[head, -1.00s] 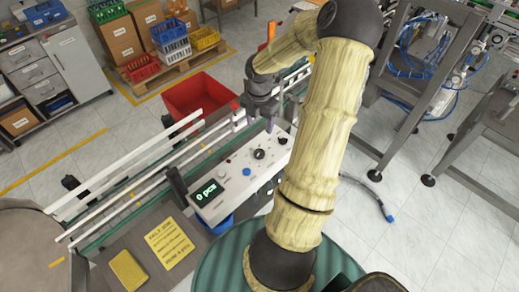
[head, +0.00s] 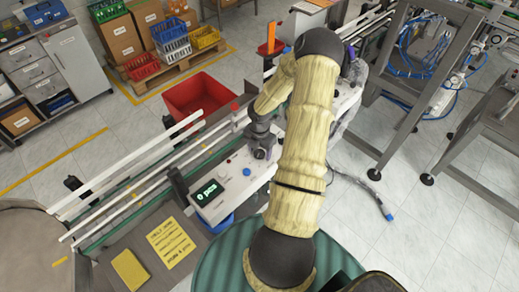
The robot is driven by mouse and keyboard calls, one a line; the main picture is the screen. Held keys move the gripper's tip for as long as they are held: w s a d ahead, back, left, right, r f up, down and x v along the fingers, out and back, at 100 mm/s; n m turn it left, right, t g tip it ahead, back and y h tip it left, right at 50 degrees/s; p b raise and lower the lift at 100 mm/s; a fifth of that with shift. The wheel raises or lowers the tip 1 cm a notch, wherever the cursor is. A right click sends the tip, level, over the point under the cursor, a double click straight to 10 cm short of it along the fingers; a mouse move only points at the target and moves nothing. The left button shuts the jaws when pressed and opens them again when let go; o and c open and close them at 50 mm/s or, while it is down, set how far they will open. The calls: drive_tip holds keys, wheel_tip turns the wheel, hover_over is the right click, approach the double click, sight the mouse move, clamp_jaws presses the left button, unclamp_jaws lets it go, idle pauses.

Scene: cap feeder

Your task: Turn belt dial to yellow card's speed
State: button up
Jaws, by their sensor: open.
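The white control panel (head: 235,183) stands beside the conveyor and shows "0 pcs" on its dark display (head: 207,192). A blue button (head: 247,172) and smaller controls sit on its top. My gripper (head: 262,153) is open, pointing down over the right part of the panel, where the black belt dial is. The gripper covers most or all of the dial, so I cannot tell its setting or whether the fingers touch it. The yellow card (head: 171,243) lies flat on the brown surface in front, with lines of print too small to read surely.
A yellow block (head: 130,270) lies left of the card. The conveyor's white rails (head: 130,170) run diagonally behind the panel. A red bin (head: 198,97) stands behind the conveyor. Metal frames (head: 420,90) with blue hoses stand at the right. Floor is open at the lower right.

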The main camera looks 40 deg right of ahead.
drive_tip(key=c, duration=1)
